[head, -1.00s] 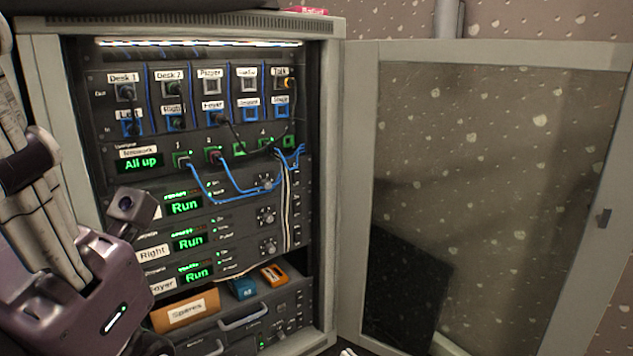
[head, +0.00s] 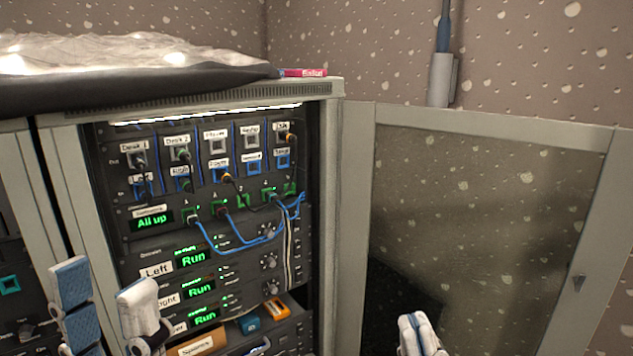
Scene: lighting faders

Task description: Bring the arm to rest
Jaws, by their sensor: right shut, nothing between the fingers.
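My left gripper (head: 104,284) is at the lower left of the head view. Its two pale, blue-backed fingers stand apart with nothing visible between them, in front of the rack's left frame and lower panels. My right gripper (head: 418,328) shows only its fingertips at the bottom edge, right of centre. They are together and empty, in front of the open door's lower part. The rack cabinet (head: 336,200) stands open. Its displays are lit, one reading "All up" (head: 150,221) and several "Run". Both wrists and arms are out of view.
The glass door (head: 490,190) stands open to the right. Blue cables (head: 237,242) loop across the rack front. A spares box (head: 197,346) and small blue and orange items sit low inside. A red box (head: 302,72) and dark cloth (head: 150,92) lie on top. Another rack (head: 12,260) stands left.

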